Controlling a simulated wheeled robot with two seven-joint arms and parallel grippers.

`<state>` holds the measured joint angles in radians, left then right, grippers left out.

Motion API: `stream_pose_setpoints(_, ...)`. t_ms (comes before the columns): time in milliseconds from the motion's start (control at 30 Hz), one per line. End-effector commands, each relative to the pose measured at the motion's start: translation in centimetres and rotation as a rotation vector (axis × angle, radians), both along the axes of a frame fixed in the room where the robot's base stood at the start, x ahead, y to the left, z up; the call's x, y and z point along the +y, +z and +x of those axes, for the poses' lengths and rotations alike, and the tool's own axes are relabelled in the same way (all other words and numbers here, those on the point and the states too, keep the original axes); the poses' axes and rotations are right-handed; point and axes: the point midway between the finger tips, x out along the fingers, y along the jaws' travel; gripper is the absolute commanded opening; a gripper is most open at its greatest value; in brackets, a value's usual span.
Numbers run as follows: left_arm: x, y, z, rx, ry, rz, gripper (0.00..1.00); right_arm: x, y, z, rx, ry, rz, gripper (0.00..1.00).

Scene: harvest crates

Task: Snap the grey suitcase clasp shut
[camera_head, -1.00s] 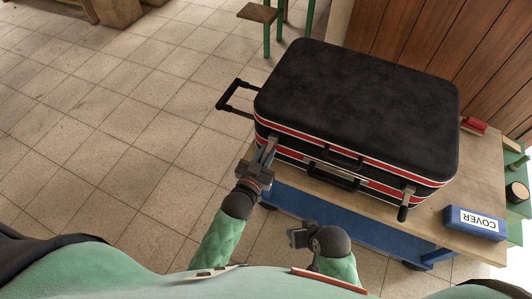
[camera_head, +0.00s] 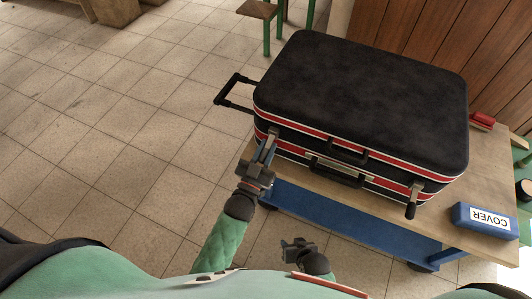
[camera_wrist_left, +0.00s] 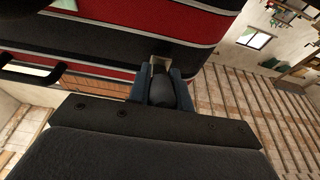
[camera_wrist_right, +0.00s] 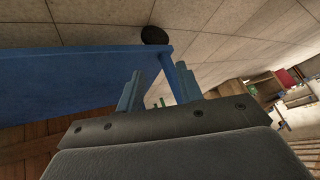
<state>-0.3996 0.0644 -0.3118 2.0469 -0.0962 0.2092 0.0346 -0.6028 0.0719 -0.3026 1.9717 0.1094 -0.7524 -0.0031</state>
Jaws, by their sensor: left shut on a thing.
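The black suitcase (camera_head: 365,95) with red and white bands lies flat on the cart, its lid down. My left gripper (camera_head: 266,157) is at the clasp (camera_head: 273,132) near the suitcase's left front corner. In the left wrist view its fingers are shut on the dark rounded lever of this clasp (camera_wrist_left: 161,92), below a pale metal mount on the suitcase edge. A second clasp (camera_head: 412,200) at the right front has a dark lever hanging down. My right gripper (camera_head: 290,245) is low in front of the cart; the right wrist view shows its fingers (camera_wrist_right: 154,88) apart and empty.
The suitcase stands on a wooden-topped cart (camera_head: 498,165) with a blue lower frame (camera_head: 345,218). A blue box marked COVER (camera_head: 484,220) and a red object (camera_head: 483,121) lie on its right side. A pull handle (camera_head: 233,92) sticks out left. The tiled floor at left is clear.

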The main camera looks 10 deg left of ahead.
Motion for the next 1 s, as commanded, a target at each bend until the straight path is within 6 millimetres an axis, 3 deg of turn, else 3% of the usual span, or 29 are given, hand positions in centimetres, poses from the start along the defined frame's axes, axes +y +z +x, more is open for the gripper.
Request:
stream_pose_setpoints(33,0.0,-0.5,0.1,-0.020,0.000,-0.006,0.00,0.0,-2.1,-0.3,-0.008,-0.004,0.000,0.36)
stream_pose_setpoints(100,0.0,-0.6,0.1,-0.048,0.001,-0.014,0.00,-0.1,-4.1,-0.6,-0.027,-0.012,0.003,0.36)
stream_pose_setpoints(267,-0.1,-0.8,0.2,-0.105,0.000,-0.033,0.00,-0.2,-7.8,-1.2,-0.065,-0.025,0.008,0.36)
stream_pose_setpoints(1000,-0.2,-1.3,0.7,-0.312,0.000,-0.101,0.00,-0.2,-11.3,-1.1,-0.070,-0.029,0.010,0.36)
